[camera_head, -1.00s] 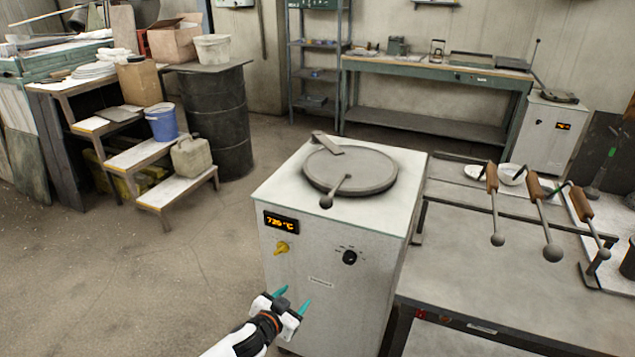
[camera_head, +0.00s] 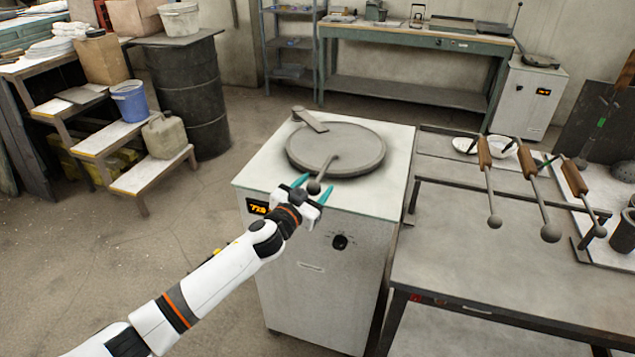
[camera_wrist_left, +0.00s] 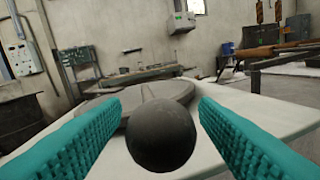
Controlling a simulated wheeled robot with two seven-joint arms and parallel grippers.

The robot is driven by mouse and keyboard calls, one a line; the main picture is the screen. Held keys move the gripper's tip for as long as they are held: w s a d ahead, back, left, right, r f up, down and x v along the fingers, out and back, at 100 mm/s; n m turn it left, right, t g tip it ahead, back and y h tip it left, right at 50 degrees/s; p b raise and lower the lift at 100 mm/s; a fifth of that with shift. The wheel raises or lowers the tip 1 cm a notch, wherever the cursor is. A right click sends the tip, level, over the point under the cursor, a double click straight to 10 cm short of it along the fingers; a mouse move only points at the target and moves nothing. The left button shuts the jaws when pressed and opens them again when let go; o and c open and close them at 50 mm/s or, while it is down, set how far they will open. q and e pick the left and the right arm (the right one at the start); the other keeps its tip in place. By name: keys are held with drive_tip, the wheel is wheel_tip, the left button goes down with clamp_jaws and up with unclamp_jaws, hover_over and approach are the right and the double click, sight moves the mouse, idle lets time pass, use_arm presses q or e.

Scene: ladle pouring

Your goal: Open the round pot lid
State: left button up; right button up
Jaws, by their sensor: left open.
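The round grey pot lid (camera_head: 352,146) lies flat on top of the white furnace (camera_head: 335,262). A thin handle runs from the lid towards the front edge and ends in a dark ball knob (camera_head: 314,187). My left gripper (camera_head: 314,188) is open, its teal fingers at the front edge of the furnace top, one on each side of the knob. In the left wrist view the knob (camera_wrist_left: 161,135) sits between the two spread fingers, with visible gaps on both sides. The lid (camera_wrist_left: 165,93) shows behind it. My right gripper is not in view.
A metal table (camera_head: 470,240) stands right of the furnace, with several wooden-handled ladles (camera_head: 490,185) whose ball ends overhang it. Steps with a blue bucket (camera_head: 130,101) and a canister (camera_head: 168,135) stand at the left.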

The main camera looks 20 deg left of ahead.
use_arm(q)
drive_tip(key=shift+x, duration=0.8)
clamp_jaws()
drive_tip(key=shift+a, duration=0.1)
